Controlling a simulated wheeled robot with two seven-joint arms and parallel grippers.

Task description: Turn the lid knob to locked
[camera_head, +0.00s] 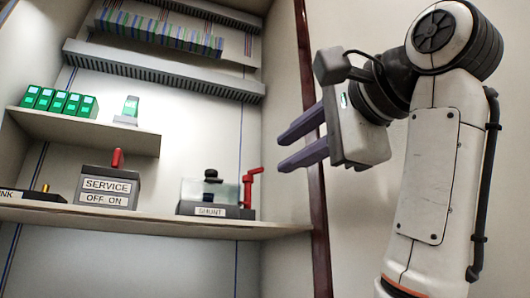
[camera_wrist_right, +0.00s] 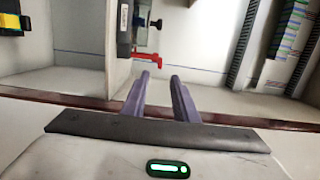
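A low dark box labelled SHUNT (camera_head: 210,212) stands on the lower shelf, with a clear lid (camera_head: 196,190) over it. A black lid knob (camera_head: 211,175) sits on top of the lid; I cannot read its locked mark. A red handle (camera_head: 253,178) rises at the box's right end and also shows in the right wrist view (camera_wrist_right: 147,57). My right gripper (camera_head: 282,152) is open and empty, its purple fingers pointing left, to the right of the box and apart from it. In the right wrist view the fingers (camera_wrist_right: 160,76) show a clear gap. My left gripper is not in view.
A SERVICE box (camera_head: 108,188) with a red lever stands left on the lower shelf (camera_head: 150,219). An upper shelf (camera_head: 85,130) holds several green modules (camera_head: 60,103). A dark red cabinet edge (camera_head: 316,190) stands near my right gripper. Wire ducts (camera_head: 160,72) run above.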

